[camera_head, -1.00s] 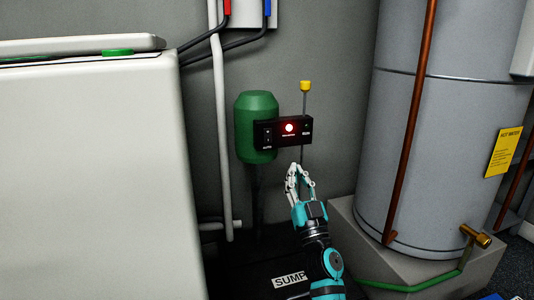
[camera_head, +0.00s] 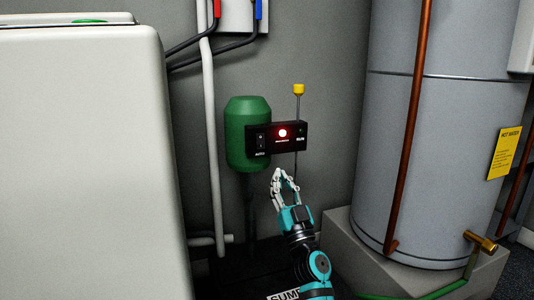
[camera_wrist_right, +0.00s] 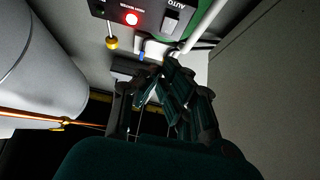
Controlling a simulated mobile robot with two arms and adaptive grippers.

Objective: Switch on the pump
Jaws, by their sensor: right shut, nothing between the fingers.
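The pump (camera_head: 247,148) is a green upright cylinder against the grey wall. Its black control box (camera_head: 289,143) carries a glowing red light (camera_head: 282,132), a dark rocker switch (camera_head: 260,139) marked AUTO at the left and a small dark RUN lamp at the right. The box also shows upside down at the top of the right wrist view (camera_wrist_right: 150,16). My right gripper (camera_head: 277,174) is shut and empty, just below the box, fingers pointing up, and appears apart from it. I cannot tell the switch's position. My left gripper is out of view.
A white appliance (camera_head: 85,170) fills the left side. A grey hot water tank (camera_head: 440,140) with a copper pipe (camera_head: 411,120) stands on a plinth at the right. A thin rod with a yellow top (camera_head: 298,89) rises behind the box. A white pipe (camera_head: 209,130) runs down the wall.

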